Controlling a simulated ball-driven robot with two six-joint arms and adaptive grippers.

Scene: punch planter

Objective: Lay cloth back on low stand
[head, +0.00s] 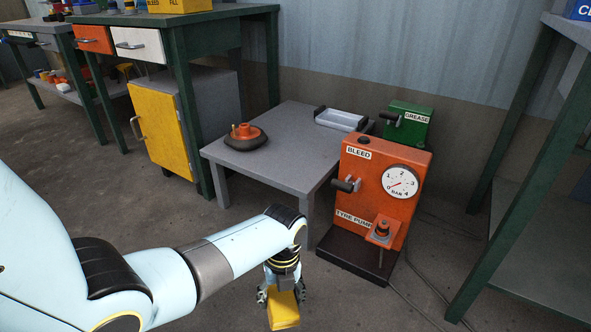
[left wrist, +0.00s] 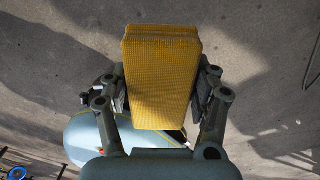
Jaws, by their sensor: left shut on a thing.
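A folded yellow cloth (left wrist: 160,75) fills the middle of the left wrist view, held between two dark fingers. It also shows in the head view (head: 284,312) at the bottom. My left gripper (head: 281,291) is shut on the cloth, pointing down above the concrete floor, in front of the low stand. The low grey stand (head: 285,160) is at the centre of the head view. A dark round object with an orange top (head: 246,137) sits on its left part, and a pale tray (head: 341,119) at its back right. My right gripper is not in view.
An orange tyre pump (head: 378,195) with a gauge stands right of the stand, with a green grease box (head: 408,125) behind it. A green-framed bench with a yellow cabinet (head: 160,128) is at left. Another green frame (head: 511,150) is at right. Cables lie on the floor.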

